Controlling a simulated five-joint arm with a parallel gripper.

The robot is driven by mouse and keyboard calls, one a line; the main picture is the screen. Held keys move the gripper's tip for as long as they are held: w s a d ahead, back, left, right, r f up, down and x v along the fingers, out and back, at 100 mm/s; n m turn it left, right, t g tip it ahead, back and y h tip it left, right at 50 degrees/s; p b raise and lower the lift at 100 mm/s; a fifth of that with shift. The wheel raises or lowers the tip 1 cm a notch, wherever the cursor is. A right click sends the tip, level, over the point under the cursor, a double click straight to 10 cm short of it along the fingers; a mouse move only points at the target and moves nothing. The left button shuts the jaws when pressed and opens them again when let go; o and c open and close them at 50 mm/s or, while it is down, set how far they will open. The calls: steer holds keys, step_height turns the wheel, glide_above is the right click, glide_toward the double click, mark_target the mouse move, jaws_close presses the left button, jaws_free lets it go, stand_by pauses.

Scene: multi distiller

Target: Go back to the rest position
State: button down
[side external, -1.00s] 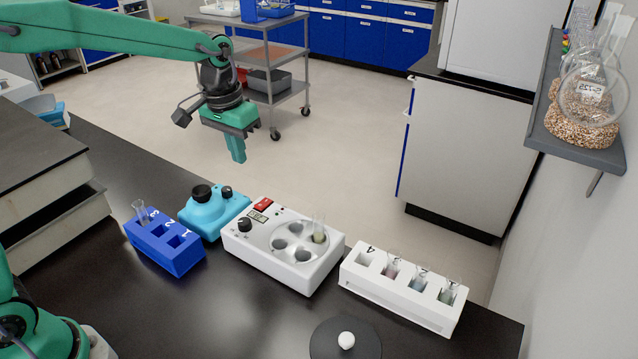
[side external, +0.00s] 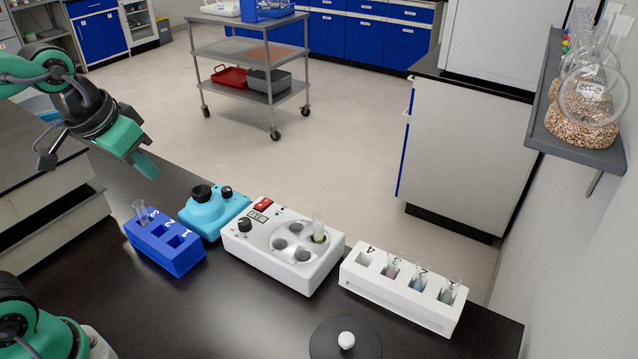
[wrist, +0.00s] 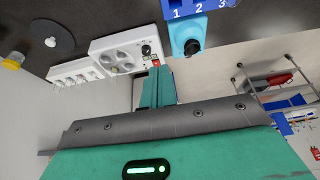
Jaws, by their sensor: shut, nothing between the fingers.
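My gripper (side external: 146,165) is shut and empty. In the side external view it hangs in the air at the upper left, above and behind the blue rack, tilted down to the right. It also shows in the wrist view (wrist: 157,72), with its fingers together. It touches none of the bench items.
Below stand a blue rack (side external: 180,259) with one tube, a light-blue device (side external: 212,213), a white centrifuge (side external: 315,282) with one tube, and a white rack (side external: 390,301) with three tubes. A black disc (side external: 330,335) lies in front. Grey boxes (side external: 45,200) stand at the left.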

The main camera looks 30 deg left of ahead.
steer(key=shift+t, duration=0.5)
steer(key=shift+s+a+f, duration=0.1)
steer(key=shift+s+f, duration=0.15)
steer(key=shift+s, duration=0.55)
steer(key=shift+s+a+f, duration=0.1)
steer(key=shift+s+f, duration=0.15)
steer(key=shift+s, duration=0.6)
steer(key=shift+s+f, duration=0.25)
steer(key=shift+s, duration=0.55)
